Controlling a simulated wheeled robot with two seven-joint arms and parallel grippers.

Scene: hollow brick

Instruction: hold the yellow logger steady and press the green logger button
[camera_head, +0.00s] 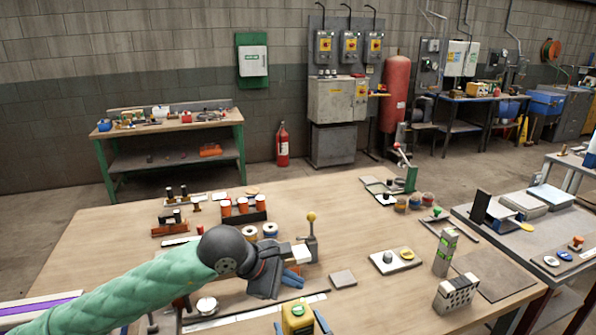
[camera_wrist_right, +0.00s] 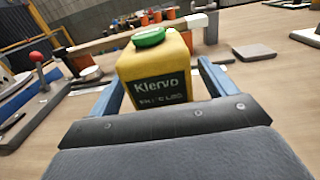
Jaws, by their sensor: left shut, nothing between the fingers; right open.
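The yellow logger (camera_head: 297,322) stands upright at the table's near edge in the head view, partly cut off by the frame. In the right wrist view the logger (camera_wrist_right: 157,68) has a dark "Klervo" label and a green button (camera_wrist_right: 149,37) on top. My right gripper (camera_wrist_right: 160,88) is open, with one blue finger on each side of the logger and a visible gap on the right. My left gripper (camera_head: 294,279) is shut and empty, above and behind the logger in the head view. It is apart from the green button (camera_head: 297,309).
A lever with a yellow knob (camera_head: 311,218) stands just behind my left gripper. A grey pad (camera_head: 342,279) lies to the right.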

